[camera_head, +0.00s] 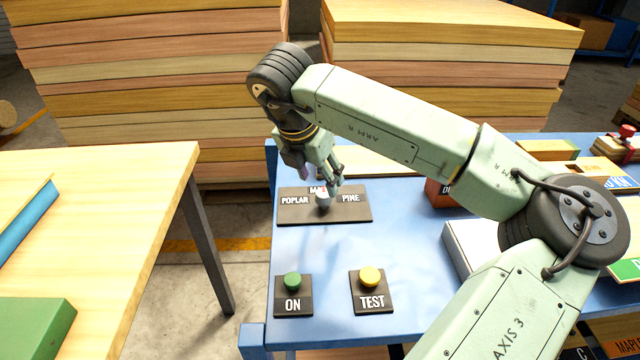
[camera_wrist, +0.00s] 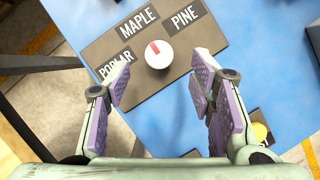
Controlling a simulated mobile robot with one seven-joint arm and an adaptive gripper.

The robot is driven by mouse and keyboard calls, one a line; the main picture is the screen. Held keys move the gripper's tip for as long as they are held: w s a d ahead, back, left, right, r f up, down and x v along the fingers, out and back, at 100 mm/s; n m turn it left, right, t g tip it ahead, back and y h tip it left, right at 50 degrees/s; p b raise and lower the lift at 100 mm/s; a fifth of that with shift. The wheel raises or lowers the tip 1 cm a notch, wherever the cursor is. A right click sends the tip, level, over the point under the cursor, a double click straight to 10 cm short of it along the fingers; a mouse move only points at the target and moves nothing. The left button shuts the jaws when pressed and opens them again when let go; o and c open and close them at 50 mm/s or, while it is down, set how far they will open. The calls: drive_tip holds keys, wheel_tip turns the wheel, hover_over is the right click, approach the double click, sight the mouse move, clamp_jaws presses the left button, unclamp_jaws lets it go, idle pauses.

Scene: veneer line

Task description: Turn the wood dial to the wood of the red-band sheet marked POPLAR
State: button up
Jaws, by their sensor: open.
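The wood dial (camera_head: 323,201) is a white round knob on a dark plate (camera_head: 290,214) lettered POPLAR at left, MAPLE at top and PINE at right. In the wrist view the dial (camera_wrist: 158,56) has a red mark pointing at MAPLE. My gripper (camera_head: 328,178) is at the dial in the head view and partly hides the MAPLE lettering. In the wrist view my open gripper (camera_wrist: 160,85) has its purple-padded fingers apart, with the dial ahead between them. I cannot make out contact with the dial. I cannot make out a red-band sheet marked POPLAR.
A green ON button (camera_head: 292,281) and a yellow TEST button (camera_head: 370,277) stand on the blue table (camera_head: 400,232) in front of the dial plate. A dark red box (camera_head: 440,193) stands right of it. A wooden table (camera_head: 130,190) is at left; tall board stacks (camera_head: 150,60) stand behind.

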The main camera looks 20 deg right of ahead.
sight(324, 193)
drive_tip(key=p+x, duration=0.1)
drive_tip(key=x, duration=0.4)
drive_tip(key=shift+f, duration=0.3)
drive_tip(key=shift+c, duration=0.5)
drive_tip(key=c, duration=1.1)
